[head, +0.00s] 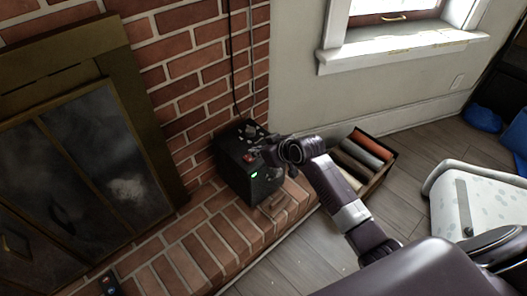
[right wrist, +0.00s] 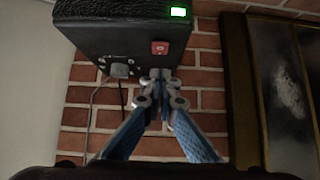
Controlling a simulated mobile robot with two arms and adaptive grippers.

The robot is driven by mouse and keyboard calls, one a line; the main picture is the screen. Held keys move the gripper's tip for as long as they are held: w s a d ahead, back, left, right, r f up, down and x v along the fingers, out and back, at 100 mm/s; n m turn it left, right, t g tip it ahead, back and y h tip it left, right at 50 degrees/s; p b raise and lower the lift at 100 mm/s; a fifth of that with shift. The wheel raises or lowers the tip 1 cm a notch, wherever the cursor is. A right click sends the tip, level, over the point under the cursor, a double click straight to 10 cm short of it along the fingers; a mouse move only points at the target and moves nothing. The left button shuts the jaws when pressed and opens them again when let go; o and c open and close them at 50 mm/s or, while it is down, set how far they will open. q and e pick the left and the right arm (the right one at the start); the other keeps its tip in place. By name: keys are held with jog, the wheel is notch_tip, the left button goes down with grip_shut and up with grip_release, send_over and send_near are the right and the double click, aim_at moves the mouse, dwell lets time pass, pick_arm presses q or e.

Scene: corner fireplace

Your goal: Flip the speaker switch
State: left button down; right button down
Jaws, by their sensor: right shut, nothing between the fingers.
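The speaker (head: 238,180) is a black box standing on the brick hearth, with a lit green light on its front. Its red switch (head: 249,157) is on the top face. In the right wrist view the speaker (right wrist: 85,38) appears upside down, with the red switch (right wrist: 160,47) near the middle. My right gripper (head: 268,153) is over the speaker's top, beside the switch. In the right wrist view its closed fingertips (right wrist: 160,74) are just below the switch in the picture, with nothing between them. I cannot tell whether they touch the speaker.
A plug and cable (right wrist: 120,70) sit on the speaker's top beside the gripper. The brick wall (head: 190,60) rises behind, and the fireplace doors (head: 90,170) are at left. A box of rolled items (head: 362,155) stands on the floor right of the hearth.

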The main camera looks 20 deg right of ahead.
jog(key=v, duration=0.5)
jog(key=shift+s+r, duration=0.15)
dwell(0.3)
